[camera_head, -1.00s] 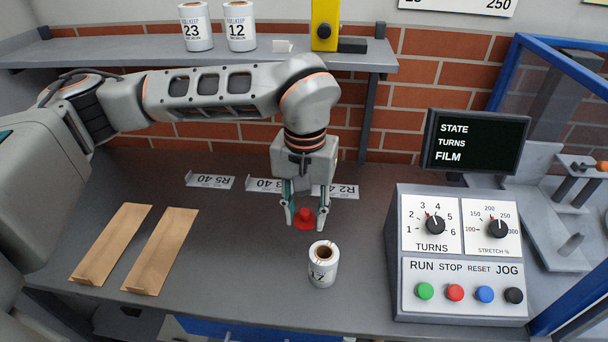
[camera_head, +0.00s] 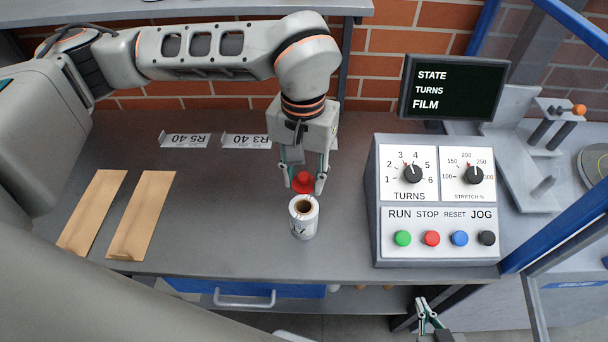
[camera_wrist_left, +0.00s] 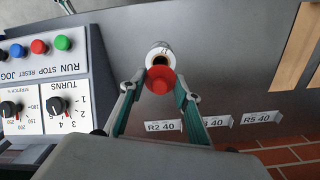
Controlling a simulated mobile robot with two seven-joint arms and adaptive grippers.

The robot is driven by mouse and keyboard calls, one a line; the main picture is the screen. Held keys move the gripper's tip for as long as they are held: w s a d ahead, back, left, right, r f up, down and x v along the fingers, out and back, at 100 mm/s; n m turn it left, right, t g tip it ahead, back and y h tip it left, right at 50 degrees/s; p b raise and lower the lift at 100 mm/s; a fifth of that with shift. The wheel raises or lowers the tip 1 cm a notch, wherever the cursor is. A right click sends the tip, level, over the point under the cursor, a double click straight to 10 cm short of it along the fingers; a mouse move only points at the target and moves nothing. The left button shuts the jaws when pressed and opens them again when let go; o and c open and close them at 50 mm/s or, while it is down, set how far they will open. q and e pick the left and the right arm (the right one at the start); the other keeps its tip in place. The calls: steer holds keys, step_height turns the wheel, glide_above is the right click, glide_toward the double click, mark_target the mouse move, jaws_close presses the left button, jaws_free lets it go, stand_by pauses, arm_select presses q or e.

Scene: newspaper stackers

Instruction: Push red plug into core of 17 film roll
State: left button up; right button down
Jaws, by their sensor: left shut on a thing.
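My left gripper (camera_head: 304,187) points down, shut on the red plug (camera_head: 303,182), with a finger on each side. The white film roll (camera_head: 303,222) stands upright on the bench, in front of the gripper in the head view. Its brown open core faces up. In the left wrist view the red plug (camera_wrist_left: 160,82) is between the fingers and overlaps the near edge of the roll (camera_wrist_left: 156,48); the dark core opening shows just beyond it. The plug is apart from the core. My right gripper (camera_head: 430,317) shows only partly at the bottom; its opening is unclear.
A control box (camera_head: 437,200) with dials and buttons stands right of the roll, below a screen (camera_head: 453,88). Two brown flat pieces (camera_head: 142,215) lie on the left. Label holders (camera_head: 246,141) stand behind the gripper. The bench around the roll is clear.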

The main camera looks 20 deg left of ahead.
mark_target(304, 174)
arm_select(q)
steer(key=shift+f+b, duration=1.45)
steer(key=shift+f, duration=1)
steer(key=shift+b, duration=0.35)
steer(key=shift+f+b, duration=0.7)
steer(key=shift+f, duration=0.3)
steer(key=o, duration=0.9)
steer(key=shift+c, duration=0.2)
steer(key=shift+r, duration=0.1)
step_height(304, 174, up, 12)
steer(key=shift+a+f, duration=0.1)
stand_by(0.5)
